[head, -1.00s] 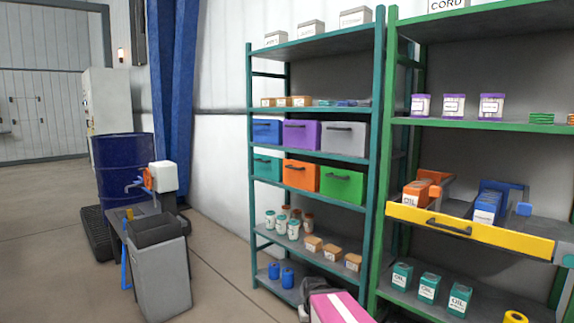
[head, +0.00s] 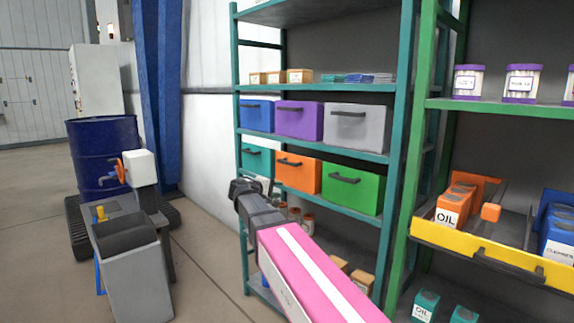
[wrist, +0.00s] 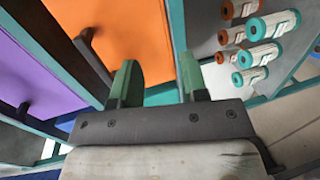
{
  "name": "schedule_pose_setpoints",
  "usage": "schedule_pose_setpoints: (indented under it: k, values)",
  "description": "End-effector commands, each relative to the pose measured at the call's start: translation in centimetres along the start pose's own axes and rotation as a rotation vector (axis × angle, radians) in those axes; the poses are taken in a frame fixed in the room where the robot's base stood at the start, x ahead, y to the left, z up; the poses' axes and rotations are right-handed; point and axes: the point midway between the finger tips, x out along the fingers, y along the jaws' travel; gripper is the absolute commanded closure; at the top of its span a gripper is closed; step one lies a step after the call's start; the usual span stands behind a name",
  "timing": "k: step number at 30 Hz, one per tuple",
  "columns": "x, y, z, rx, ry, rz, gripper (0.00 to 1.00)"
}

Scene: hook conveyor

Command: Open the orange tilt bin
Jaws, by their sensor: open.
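The orange tilt bin (head: 298,173) sits in the lower row of bins on the teal shelf, between a teal bin and a green bin. Its front looks upright and closed, with a dark bar handle (head: 290,161) near the top. My gripper (head: 240,188) is in front of the shelf, just left of and below the orange bin. In the wrist view my gripper's two green fingers (wrist: 158,85) are apart and empty. The orange bin (wrist: 115,35) fills the upper middle there, and its handle (wrist: 92,55) is left of the fingers, not between them.
A purple bin (head: 299,121) is above the orange one, a green bin (head: 352,187) to its right, a teal bin (head: 257,160) to its left. Jars (wrist: 262,55) stand on the shelf below. A yellow drawer (head: 490,253) juts out at right.

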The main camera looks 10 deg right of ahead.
Motion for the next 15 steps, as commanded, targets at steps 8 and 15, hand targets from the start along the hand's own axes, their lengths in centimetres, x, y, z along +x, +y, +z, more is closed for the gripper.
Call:
schedule_pose_setpoints:
  k: [8,15]
  values:
    - [-3.5,7.1,-3.2,-0.021,0.020,0.207,0.60]
    - [-1.8,8.0,-3.4,-0.024,0.019,0.224,0.60]
